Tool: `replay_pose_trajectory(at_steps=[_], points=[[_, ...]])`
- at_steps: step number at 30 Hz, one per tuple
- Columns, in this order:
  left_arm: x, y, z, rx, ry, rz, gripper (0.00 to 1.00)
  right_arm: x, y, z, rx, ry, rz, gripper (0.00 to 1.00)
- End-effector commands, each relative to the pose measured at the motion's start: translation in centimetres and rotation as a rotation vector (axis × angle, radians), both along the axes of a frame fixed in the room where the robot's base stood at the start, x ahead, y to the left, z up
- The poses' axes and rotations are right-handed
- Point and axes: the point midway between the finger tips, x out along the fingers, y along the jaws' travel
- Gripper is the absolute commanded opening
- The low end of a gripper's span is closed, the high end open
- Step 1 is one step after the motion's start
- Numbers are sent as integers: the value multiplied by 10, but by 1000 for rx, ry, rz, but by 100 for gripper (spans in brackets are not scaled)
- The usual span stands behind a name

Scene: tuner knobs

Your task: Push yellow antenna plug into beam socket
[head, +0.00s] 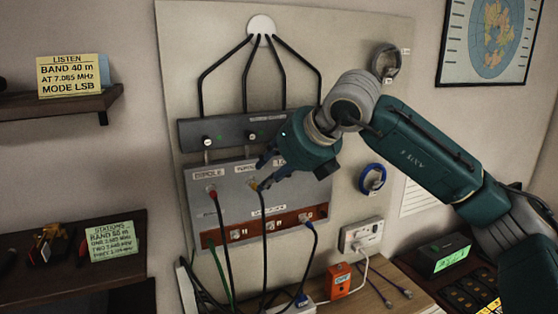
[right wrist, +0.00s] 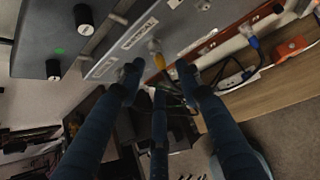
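The yellow antenna plug (head: 253,184) is at the grey socket panel (head: 232,188), below the middle label, with a dark cable hanging down. In the right wrist view the yellow plug (right wrist: 159,61) lies in line with a pale metal socket beside a label that seems to read "VERTICAL"; I cannot tell how far in it sits. My right gripper (head: 264,173) is at the panel. Its fingers (right wrist: 161,74) are spread around the plug, with gaps showing on both sides. The beam socket, to the right, is mostly hidden by my gripper in the head view. My left gripper is out of view.
A red plug (head: 212,192) with a cable is under the "DIPOLE" label. A rust-red strip (head: 240,232) below has more cables, one with a blue plug (head: 308,225). A grey knob bar (head: 200,136) is above. An orange box (head: 337,281) stands on the wooden desk.

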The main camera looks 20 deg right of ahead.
Motion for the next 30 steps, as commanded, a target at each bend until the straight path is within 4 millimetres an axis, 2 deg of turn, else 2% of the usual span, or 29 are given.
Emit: replay_pose_trajectory(at_steps=[1,9,22,27,30], points=[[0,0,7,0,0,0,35,6,2,-4,1,5,1,35],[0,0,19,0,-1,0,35,33,11,-30,2,1,3,35],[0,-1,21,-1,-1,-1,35,39,13,-38,1,-1,3,35],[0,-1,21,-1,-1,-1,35,39,13,-38,1,-1,3,1],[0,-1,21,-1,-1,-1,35,39,13,-38,1,-2,2,0]])
